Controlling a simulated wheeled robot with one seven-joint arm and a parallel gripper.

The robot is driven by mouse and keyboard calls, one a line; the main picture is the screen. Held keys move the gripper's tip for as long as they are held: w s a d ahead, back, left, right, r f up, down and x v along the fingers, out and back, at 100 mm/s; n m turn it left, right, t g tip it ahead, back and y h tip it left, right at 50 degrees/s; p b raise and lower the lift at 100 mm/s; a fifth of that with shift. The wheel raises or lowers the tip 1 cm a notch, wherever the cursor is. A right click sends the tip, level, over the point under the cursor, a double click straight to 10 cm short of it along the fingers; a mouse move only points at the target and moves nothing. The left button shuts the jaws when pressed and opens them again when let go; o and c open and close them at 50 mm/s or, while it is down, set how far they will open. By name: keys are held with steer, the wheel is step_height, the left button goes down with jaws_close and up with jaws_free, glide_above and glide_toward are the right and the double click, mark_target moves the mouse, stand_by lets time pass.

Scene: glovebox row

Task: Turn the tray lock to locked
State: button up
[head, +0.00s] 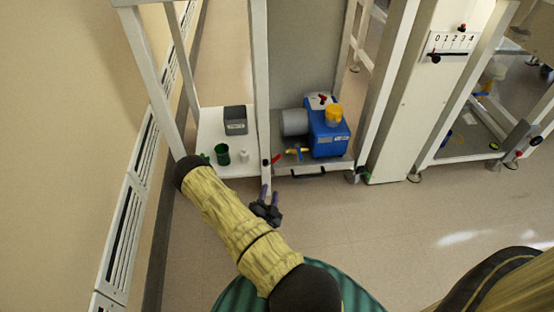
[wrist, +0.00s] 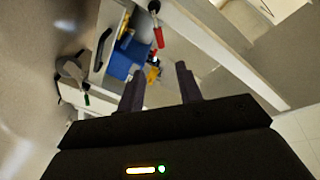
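A red-handled lever (head: 276,159) with a dark pivot, which looks like the tray lock, sits on the white front post just left of the pump tray (head: 322,169). The red lever also shows in the wrist view (wrist: 158,37), beyond my fingers near the top. The tray has a black handle (head: 309,171) on its front and carries a blue pump (head: 328,135). My gripper (head: 269,194) is in front of and below the lever, apart from it. In the wrist view its two dark fingers (wrist: 160,88) stand wide apart with nothing between them.
A white shelf left of the post holds a grey box (head: 235,120), a green cup (head: 222,154) and a small white item (head: 244,156). A yellow valve handle (head: 297,152) stands near the pump. White posts frame the bay. The floor on the right is clear.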

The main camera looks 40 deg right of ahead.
mark_target(277, 158)
steer(key=b+x, duration=0.7)
steer(key=x, duration=1)
steer(key=shift+c, duration=0.2)
jaws_close()
